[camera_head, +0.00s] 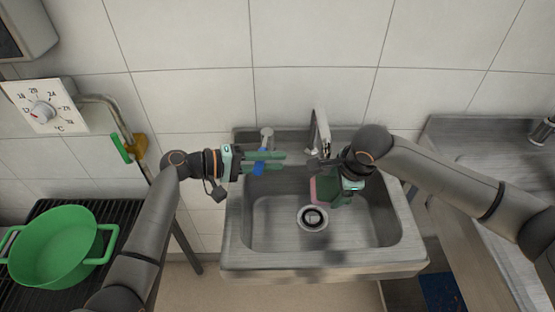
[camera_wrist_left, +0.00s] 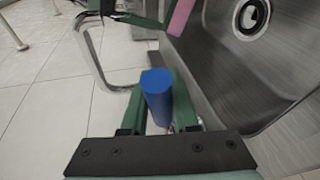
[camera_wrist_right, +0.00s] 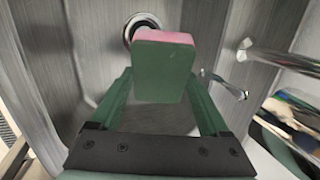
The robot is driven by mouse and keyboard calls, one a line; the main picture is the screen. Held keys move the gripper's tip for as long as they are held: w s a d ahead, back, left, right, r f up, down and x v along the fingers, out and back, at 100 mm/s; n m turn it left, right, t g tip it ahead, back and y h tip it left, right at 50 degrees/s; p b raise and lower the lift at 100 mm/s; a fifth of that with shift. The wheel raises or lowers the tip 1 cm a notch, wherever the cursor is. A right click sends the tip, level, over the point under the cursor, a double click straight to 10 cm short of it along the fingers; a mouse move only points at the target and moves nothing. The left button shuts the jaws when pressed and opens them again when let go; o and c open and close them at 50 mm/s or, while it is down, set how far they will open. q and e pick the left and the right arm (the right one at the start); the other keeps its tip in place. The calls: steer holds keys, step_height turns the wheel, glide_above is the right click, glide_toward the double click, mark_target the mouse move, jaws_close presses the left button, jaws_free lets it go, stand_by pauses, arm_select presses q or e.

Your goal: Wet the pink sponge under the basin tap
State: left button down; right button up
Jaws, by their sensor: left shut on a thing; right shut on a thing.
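The pink sponge (camera_head: 315,190) has a green side and is held above the basin (camera_head: 270,232). My right gripper (camera_head: 333,190) is shut on it. In the right wrist view the sponge (camera_wrist_right: 163,66) sits between the fingertips, over the drain. The tap spout (camera_head: 321,132) rises at the back of the basin, just behind the right gripper, which partly hides it. My left gripper (camera_head: 272,161) is shut on the blue tap handle (camera_head: 258,170) at the back left of the basin. The handle is a blue cylinder between the fingers in the left wrist view (camera_wrist_left: 157,97). I cannot make out water.
The drain (camera_head: 312,217) is in the middle of the basin floor. A green pot (camera_head: 52,250) stands on a dark rack at the left. A temperature dial (camera_head: 42,108) and pipe are on the tiled wall. A steel counter (camera_head: 470,150) adjoins the basin on the right.

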arm_select(q)
steer(key=shift+a, duration=0.15)
steer(key=c, duration=0.7)
jaws_free()
steer(key=shift+a, duration=0.1)
steer(key=v, duration=1.1)
steer(key=shift+a+r, duration=0.1)
steer(key=shift+a, duration=0.3)
